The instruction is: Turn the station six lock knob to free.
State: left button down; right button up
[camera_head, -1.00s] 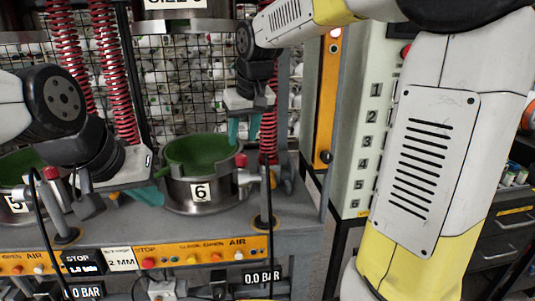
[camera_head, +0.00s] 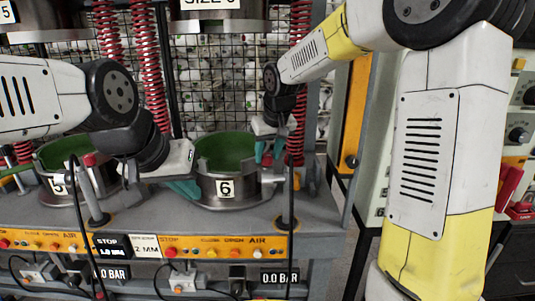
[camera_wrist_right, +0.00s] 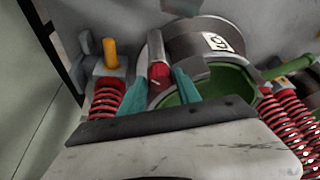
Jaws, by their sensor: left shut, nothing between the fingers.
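The station six pot (camera_head: 226,190) is a grey metal ring with a green inside and a "6" label. In the right wrist view, a red knob (camera_wrist_right: 158,75) stands at the side of this pot (camera_wrist_right: 205,40). My right gripper (camera_wrist_right: 160,88) has its teal fingers apart, one on each side of the red knob; I cannot tell whether they touch it. In the head view my right gripper (camera_head: 271,151) is at the pot's right side, and the knob is largely hidden there. My left gripper (camera_head: 187,189) is shut and empty, low at the pot's left side.
The station five pot (camera_head: 62,188) with its own red knob (camera_head: 89,160) stands at the left, partly behind my left arm. Red springs (camera_head: 150,75) rise behind the pots. An orange button strip (camera_head: 200,249) runs along the front. A post (camera_head: 291,205) stands right of pot six.

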grip_shut()
jog(key=n, duration=0.3)
jog(key=shift+w+d+g+y, duration=0.1)
jog(key=shift+g+y, duration=0.2)
jog(key=shift+y, duration=0.1)
jog(key=shift+n+g+y, duration=0.4)
jog(key=shift+n+y, duration=0.1)
jog(key=shift+n, duration=0.9)
grip_release()
